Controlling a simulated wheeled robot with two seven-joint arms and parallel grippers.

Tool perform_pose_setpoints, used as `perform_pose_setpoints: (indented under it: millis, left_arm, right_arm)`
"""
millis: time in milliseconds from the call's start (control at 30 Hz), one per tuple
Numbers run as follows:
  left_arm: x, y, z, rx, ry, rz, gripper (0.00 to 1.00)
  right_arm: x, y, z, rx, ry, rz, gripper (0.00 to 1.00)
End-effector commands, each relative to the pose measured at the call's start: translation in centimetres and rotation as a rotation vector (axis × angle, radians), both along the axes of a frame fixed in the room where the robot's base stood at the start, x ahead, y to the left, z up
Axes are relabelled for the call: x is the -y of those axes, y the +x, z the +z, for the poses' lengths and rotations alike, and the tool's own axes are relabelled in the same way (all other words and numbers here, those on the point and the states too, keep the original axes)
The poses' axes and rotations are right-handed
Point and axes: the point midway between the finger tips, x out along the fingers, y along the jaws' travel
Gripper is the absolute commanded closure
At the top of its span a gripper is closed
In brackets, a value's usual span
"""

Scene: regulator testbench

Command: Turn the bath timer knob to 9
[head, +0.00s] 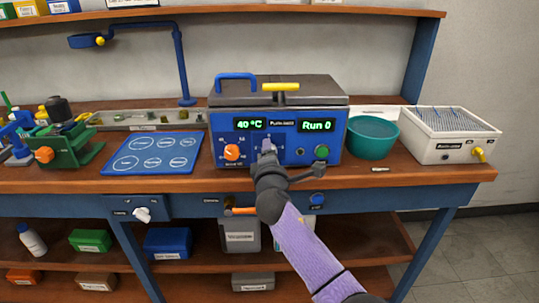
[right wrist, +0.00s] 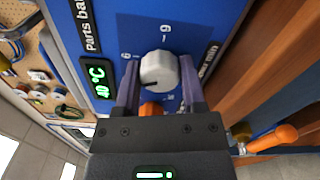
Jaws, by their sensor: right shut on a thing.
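The blue parts bath (head: 220,122) stands on the bench, its displays reading 40 °C and Run 0. My right gripper (head: 268,147) reaches its front panel and covers the timer knob in the head view. In the right wrist view, the pale grey timer knob (right wrist: 158,70) sits between the two purple fingers of the right gripper (right wrist: 160,66), which is shut on it. The printed 9 lies above the knob there and a 6 to its upper left. I cannot tell surely which mark the knob points at. My left gripper is not in view.
An orange knob (head: 232,152) sits left on the panel and a green button (head: 321,152) right. A teal bowl (head: 371,139) and a white box (head: 448,151) stand to the right. A blue mat (head: 153,153) lies left.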

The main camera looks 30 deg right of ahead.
Motion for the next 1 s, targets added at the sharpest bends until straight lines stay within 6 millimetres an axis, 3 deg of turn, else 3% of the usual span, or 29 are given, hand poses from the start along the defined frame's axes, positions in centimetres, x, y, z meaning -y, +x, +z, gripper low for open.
perform_pose_setpoints:
  millis: [500,1000]
  left_arm:
    - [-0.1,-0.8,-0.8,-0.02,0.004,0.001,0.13]
    - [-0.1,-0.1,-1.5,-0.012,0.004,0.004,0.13]
  right_arm:
    - [-0.1,0.0,-0.3,0.252,0.42,-0.001,1.0]
    - [-0.1,0.0,-0.3,0.499,0.825,-0.002,1.0]
